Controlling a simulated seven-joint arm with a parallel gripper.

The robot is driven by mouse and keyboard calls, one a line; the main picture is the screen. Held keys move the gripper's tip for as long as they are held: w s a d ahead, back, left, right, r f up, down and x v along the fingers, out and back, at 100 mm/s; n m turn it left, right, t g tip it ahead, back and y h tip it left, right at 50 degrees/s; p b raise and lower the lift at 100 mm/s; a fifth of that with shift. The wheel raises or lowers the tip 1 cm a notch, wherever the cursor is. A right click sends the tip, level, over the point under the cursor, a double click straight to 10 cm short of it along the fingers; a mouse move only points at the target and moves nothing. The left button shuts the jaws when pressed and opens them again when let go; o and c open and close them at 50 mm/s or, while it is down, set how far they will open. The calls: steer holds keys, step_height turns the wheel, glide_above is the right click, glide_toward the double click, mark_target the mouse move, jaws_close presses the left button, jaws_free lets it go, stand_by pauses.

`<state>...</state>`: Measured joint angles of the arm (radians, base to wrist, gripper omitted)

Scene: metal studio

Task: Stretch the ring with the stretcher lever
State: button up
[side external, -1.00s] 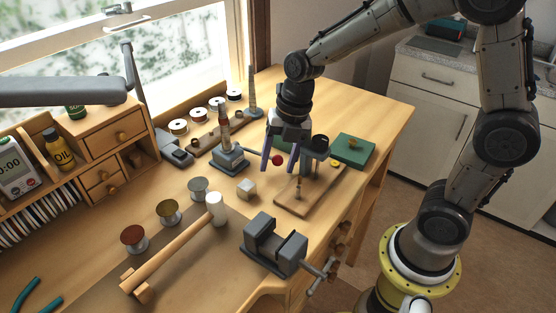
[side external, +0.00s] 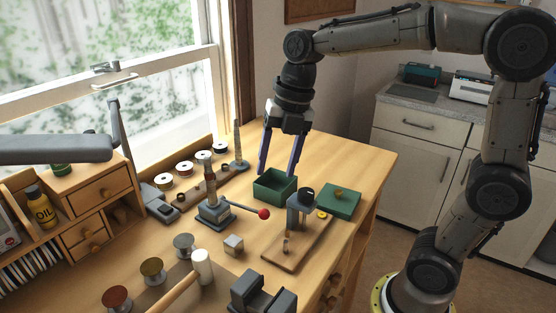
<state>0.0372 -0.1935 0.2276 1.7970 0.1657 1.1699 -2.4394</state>
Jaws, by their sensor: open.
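The ring stretcher (side external: 213,216) is a grey base on the bench with an upright, reddish-brown and grey tapered post. Its lever (side external: 240,207) sticks out to the right and ends in a red ball (side external: 264,214). My gripper (side external: 278,173) is open and empty, its two dark purple fingers pointing down. In the picture its fingertips are above and behind the red ball, by the open green box (side external: 274,188), and apart from the lever. I cannot make out the ring for certain; a band on the stretcher's post is too small to tell.
A wooden board with a grey post tool (side external: 300,205) stands to the right, with a green lid (side external: 340,200) behind it. A small metal cube (side external: 233,244), a mallet (side external: 202,266) and a vise (side external: 263,295) are in front.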

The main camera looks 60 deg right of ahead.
mark_target(266, 210)
steer(key=shift+r, duration=0.25)
steer(key=m, duration=0.8)
steer(key=s+d+m+t+y, duration=0.1)
steer(key=m, duration=0.6)
steer(key=s+d+m+y, duration=0.1)
steer(key=m, duration=0.7)
steer(key=shift+s+r+m+t, duration=0.25)
steer(key=shift+m+t, duration=0.05)
steer(key=shift+t, duration=0.1)
steer(key=shift+d, duration=0.25)
steer(key=x, duration=1.3)
steer(key=shift+w+f, duration=0.2)
steer(key=shift+f, duration=0.05)
jaws_close()
